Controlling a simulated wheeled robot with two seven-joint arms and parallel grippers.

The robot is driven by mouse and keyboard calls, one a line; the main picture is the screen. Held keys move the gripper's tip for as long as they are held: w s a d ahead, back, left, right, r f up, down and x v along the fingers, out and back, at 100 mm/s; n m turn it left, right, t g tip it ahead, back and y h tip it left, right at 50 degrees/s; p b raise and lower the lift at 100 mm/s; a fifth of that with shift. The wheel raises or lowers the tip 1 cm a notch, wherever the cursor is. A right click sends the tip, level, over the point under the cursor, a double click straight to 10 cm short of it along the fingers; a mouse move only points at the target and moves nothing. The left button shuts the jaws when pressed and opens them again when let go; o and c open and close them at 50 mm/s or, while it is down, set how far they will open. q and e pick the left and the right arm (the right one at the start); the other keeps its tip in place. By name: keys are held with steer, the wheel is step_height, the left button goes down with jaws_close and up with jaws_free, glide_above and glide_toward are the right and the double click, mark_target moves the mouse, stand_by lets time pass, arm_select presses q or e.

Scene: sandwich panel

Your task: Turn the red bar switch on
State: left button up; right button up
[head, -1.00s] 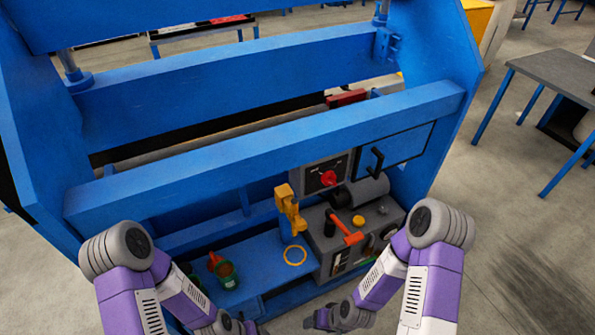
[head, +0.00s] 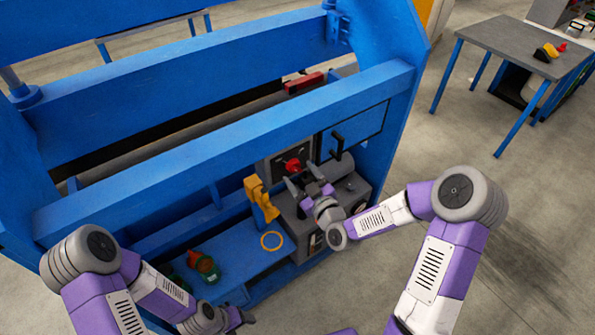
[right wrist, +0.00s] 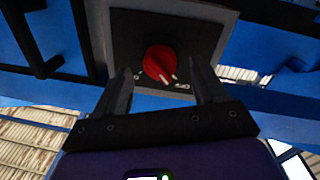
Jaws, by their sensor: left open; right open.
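The red bar switch (head: 292,165) is a red knob on a dark plate in a grey box on the blue machine. In the right wrist view the switch (right wrist: 159,62) shows large, with white marks near its lower edge. My right gripper (head: 299,179) is open just in front of it. In the right wrist view its two dark fingers (right wrist: 162,78) stand either side of the knob, apart from it, and nothing is between them but the view of the switch. My left gripper (head: 242,317) is low at the bottom centre-left, away from the switch, and open.
A yellow-orange handled tool (head: 261,198) and a yellow ring (head: 271,240) are left of my right gripper. A green and red item (head: 203,266) lies on the blue shelf. A black handle (head: 337,144) is on the blue door right of the switch. A grey table (head: 520,45) stands far right.

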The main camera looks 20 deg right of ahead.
steer(key=shift+x, duration=1.15)
steer(key=shift+c, duration=0.2)
steer(key=c, duration=1)
